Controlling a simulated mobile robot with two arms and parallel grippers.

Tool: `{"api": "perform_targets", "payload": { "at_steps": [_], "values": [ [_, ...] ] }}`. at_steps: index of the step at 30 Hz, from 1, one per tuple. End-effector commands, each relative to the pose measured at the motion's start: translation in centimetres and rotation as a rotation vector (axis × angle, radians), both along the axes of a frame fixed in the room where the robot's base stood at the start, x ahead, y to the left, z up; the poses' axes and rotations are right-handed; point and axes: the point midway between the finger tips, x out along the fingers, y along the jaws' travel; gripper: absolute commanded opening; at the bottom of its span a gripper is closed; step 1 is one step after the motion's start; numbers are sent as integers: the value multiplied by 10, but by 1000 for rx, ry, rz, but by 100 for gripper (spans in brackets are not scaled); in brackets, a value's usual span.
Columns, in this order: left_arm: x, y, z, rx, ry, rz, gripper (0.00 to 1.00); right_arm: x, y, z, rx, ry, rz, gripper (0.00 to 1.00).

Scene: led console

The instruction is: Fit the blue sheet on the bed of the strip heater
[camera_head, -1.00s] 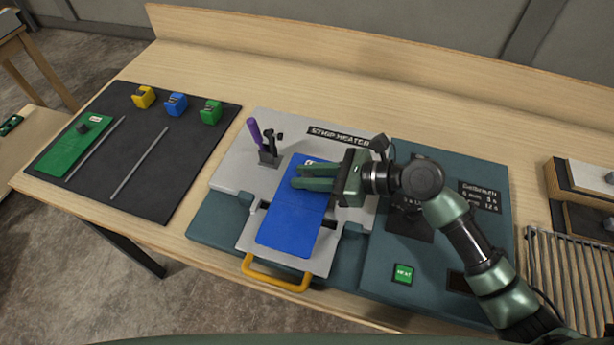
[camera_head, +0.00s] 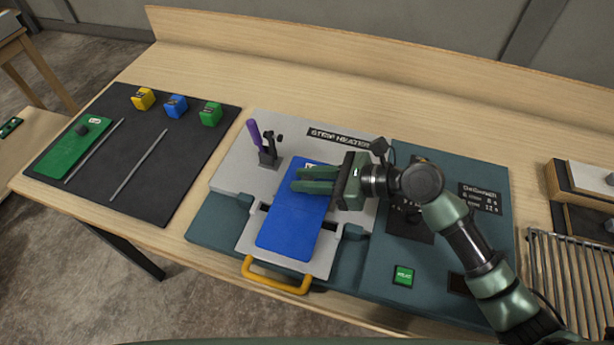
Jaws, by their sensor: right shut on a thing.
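The blue sheet (camera_head: 292,232) lies over the pale grey bed of the strip heater (camera_head: 235,180), its long side running from the back toward the yellow handle. My right gripper (camera_head: 296,182) reaches in from the right, low over the sheet's back half, with its green fingers pointing left. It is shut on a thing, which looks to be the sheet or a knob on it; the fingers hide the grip. I cannot tell whether the sheet is seated flat on the bed. My left gripper is not in view.
A yellow handle (camera_head: 276,276) sticks out at the heater's front. A purple-handled clamp (camera_head: 264,146) stands left of the sheet. A green button (camera_head: 403,275) is on the right panel. A dark mat (camera_head: 150,205) at the left holds a green sheet (camera_head: 72,150), rods and small blocks. A wire rack (camera_head: 570,270) is at far right.

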Motion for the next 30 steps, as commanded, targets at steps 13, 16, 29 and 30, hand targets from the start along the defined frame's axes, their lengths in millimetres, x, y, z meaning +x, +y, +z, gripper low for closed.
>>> {"api": "perform_targets", "payload": {
  "at_steps": [13, 16, 29, 30],
  "values": [
    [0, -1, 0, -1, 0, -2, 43, 0, 0, -5, 2, -1, 0, 0],
    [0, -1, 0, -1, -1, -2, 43, 0, 0, -6, 1, 0, 0, 0],
    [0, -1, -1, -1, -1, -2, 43, 0, 0, -12, 1, 1, 0, 0],
    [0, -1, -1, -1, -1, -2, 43, 0, 0, -12, 1, 1, 0, 0]
  ]
}}
